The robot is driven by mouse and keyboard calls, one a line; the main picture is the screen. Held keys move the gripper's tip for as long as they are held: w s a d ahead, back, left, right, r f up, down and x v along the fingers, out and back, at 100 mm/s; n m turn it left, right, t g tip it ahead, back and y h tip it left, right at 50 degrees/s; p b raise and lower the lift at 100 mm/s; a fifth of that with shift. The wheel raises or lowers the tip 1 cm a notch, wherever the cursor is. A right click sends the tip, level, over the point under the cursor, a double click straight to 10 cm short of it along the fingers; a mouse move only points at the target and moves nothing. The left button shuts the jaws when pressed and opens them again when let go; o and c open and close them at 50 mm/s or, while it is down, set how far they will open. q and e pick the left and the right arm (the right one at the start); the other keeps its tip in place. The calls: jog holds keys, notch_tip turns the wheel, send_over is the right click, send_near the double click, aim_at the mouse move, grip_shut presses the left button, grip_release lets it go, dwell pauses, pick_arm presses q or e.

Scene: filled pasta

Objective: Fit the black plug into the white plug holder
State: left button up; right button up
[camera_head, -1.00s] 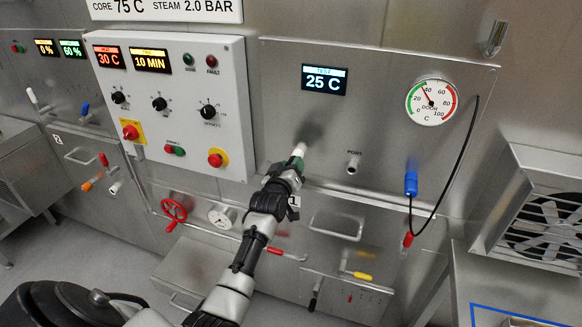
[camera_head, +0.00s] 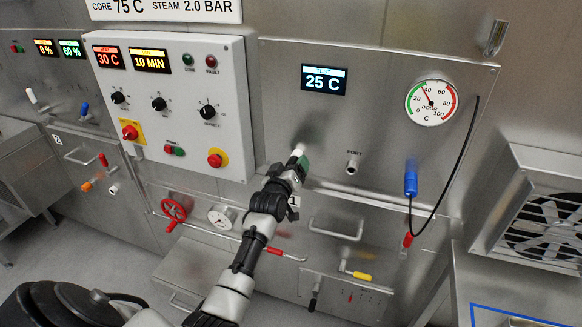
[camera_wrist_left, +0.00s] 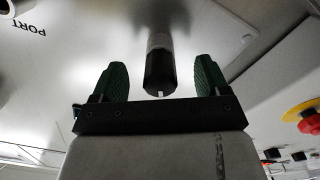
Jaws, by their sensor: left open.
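In the left wrist view, a black plug (camera_wrist_left: 160,72) with a small bright pin stands between the two green fingers of my left gripper (camera_wrist_left: 160,80). There is a visible gap on both sides, so the gripper is open and not touching it. The plug's far end meets a pale white-grey collar, the white plug holder (camera_wrist_left: 159,41); how deep the plug sits in it I cannot tell. In the head view, the white holder (camera_head: 298,149) shows at the steel panel just beyond my left gripper (camera_head: 296,164), which hides the black plug.
A metal port (camera_head: 353,164) stands out of the panel to the right. A blue probe (camera_head: 411,180) with a black cable hangs farther right. A white control box (camera_head: 175,105) with knobs and a red stop button (camera_head: 217,158) juts out to the left.

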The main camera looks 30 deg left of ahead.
dwell(0.5)
pick_arm(q)
jog(key=p+v, duration=0.5)
jog(key=v, duration=0.2)
dwell(0.4)
